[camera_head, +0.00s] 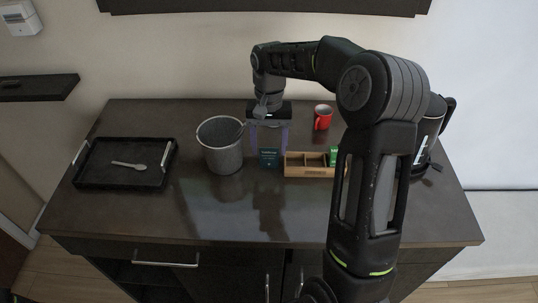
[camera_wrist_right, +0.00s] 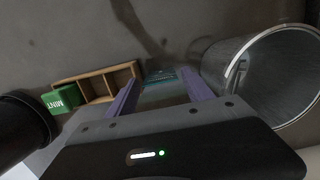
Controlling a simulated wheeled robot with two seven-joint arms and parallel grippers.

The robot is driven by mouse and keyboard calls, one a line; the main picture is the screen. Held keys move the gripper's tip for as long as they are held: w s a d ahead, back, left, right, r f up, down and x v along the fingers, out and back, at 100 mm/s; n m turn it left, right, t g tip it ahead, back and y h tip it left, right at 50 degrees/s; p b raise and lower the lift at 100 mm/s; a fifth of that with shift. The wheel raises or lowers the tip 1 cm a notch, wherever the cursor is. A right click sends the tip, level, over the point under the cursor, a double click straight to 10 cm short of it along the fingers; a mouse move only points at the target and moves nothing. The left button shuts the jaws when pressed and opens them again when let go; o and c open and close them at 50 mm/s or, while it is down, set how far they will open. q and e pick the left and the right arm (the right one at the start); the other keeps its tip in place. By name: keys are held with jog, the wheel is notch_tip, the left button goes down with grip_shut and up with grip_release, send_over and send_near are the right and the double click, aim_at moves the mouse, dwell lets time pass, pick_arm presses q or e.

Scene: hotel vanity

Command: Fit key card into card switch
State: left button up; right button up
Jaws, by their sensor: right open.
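The teal key card (camera_head: 269,158), with pale print, appears to stand upright on the vanity top between the grey bucket and the wooden box. My right gripper (camera_head: 269,148) points down above it, its purple fingers open on either side. In the right wrist view the card (camera_wrist_right: 160,75) lies between and beyond the open fingertips (camera_wrist_right: 160,86); I cannot tell whether they touch it. The card switch appears to be the white unit (camera_head: 18,18) on the wall at the upper left, far from the gripper. My left gripper is not in view.
The grey bucket (camera_head: 221,146) stands close left of the gripper. The wooden box (camera_head: 309,168), with a green mint packet (camera_head: 334,156), is close right. A black tray (camera_head: 95,178) holds a spoon. The front counter is clear.

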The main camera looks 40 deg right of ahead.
jog(key=shift+f, duration=0.65)
jog(key=shift+c, duration=0.2)
